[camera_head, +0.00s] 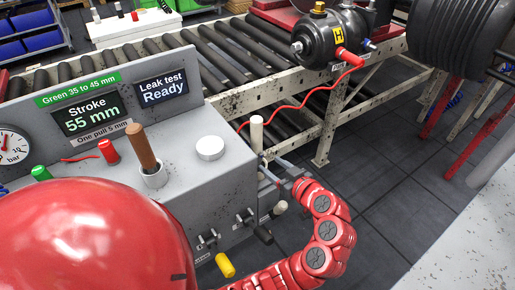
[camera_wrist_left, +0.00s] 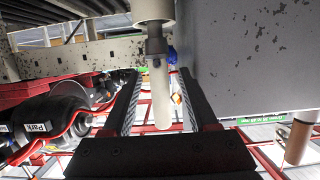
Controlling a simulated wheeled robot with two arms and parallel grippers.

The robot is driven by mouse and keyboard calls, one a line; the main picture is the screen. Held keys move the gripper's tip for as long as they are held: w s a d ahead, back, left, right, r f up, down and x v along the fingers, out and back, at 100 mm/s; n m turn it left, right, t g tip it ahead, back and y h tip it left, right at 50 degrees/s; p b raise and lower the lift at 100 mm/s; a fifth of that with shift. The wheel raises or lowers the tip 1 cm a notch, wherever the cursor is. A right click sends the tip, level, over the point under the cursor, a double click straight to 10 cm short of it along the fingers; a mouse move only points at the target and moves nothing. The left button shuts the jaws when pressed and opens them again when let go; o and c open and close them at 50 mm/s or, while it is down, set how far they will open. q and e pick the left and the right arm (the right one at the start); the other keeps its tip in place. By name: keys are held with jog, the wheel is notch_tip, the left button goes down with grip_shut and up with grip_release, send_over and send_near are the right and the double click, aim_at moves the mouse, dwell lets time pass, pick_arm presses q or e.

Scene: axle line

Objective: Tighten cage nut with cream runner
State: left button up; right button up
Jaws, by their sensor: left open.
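The cream runner appears to be the upright cream-handled tool (camera_head: 257,132) at the right edge of the grey test bench. My left gripper (camera_head: 270,172) is beside the bench edge, just below the handle in the head view. Its two fingers (camera_wrist_left: 158,78) are apart, with the handle showing between them; I cannot tell whether either touches it. A black chamber (camera_head: 335,37) with a yellow "H" label and a red fitting lies on the conveyor. I cannot make out the cage nut.
The bench panel (camera_head: 90,112) reads "Stroke 55 mm" and "Leak test Ready". A brown-handled lever (camera_head: 140,147) and white button (camera_head: 210,148) are on the bench top. A red hose (camera_head: 296,100) runs to the chamber.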

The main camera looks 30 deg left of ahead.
pick_arm(q)
jog(key=x, duration=1.3)
jog(key=shift+w+d+f, duration=0.1)
jog(key=shift+w+d, duration=0.05)
jog(key=shift+w, duration=0.1)
grip_shut()
dwell(0.8)
